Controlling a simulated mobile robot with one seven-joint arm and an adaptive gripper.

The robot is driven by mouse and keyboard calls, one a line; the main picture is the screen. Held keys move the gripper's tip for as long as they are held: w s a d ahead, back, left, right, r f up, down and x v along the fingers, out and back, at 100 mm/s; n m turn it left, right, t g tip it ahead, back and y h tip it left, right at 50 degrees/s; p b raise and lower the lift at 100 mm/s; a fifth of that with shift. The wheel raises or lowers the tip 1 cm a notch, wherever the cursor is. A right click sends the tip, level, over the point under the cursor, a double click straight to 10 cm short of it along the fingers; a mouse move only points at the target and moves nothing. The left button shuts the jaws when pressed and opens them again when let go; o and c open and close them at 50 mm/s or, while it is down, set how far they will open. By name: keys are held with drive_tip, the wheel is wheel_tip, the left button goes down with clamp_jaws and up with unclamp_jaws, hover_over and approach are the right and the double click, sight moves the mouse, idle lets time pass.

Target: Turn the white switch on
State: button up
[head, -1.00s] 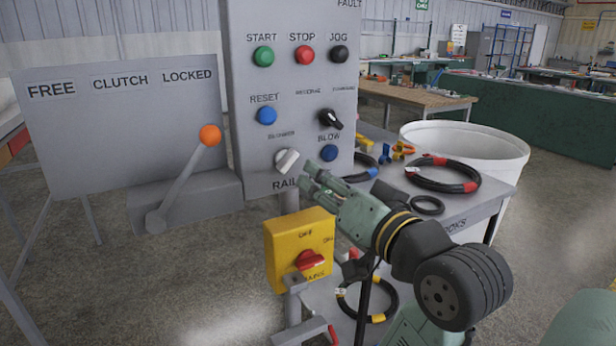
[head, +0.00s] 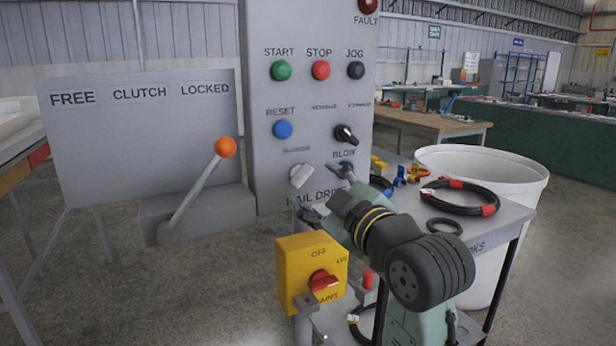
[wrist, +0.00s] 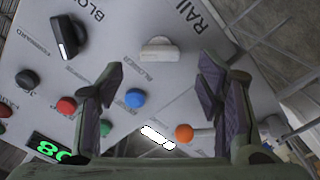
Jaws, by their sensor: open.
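The white switch (head: 300,176) is a small knob low on the grey control panel, left of the blue BLOW button. It stands tilted in the head view. In the wrist view the white switch (wrist: 160,50) lies ahead, between and beyond the fingertips. My gripper (head: 320,189) is open and empty in front of the panel, just below and right of the switch. In the wrist view its two fingers (wrist: 160,78) are spread wide, one on each side of the switch, without visible contact. The small lettering by the switch is too blurred to read in the head view.
A black selector knob (head: 346,135) and a blue RESET button (head: 283,130) sit above the switch. An orange-tipped clutch lever (head: 226,147) stands left. A yellow box with a red switch (head: 322,280) is below my gripper. A table with hoses (head: 465,196) is at right.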

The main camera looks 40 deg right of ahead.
sight(305, 178)
drive_tip(key=x, duration=0.4)
drive_tip(key=shift+w+d+p, duration=0.15)
drive_tip(key=shift+w+p, duration=0.25)
drive_tip(key=c, duration=1.2)
drive_tip(key=shift+o, duration=0.2)
drive_tip(key=m+p, duration=0.2)
drive_tip(key=m, duration=0.3)
drive_tip(key=shift+r, duration=0.1)
drive_tip(key=shift+m+p, duration=1.1)
drive_tip(key=shift+m, duration=0.9)
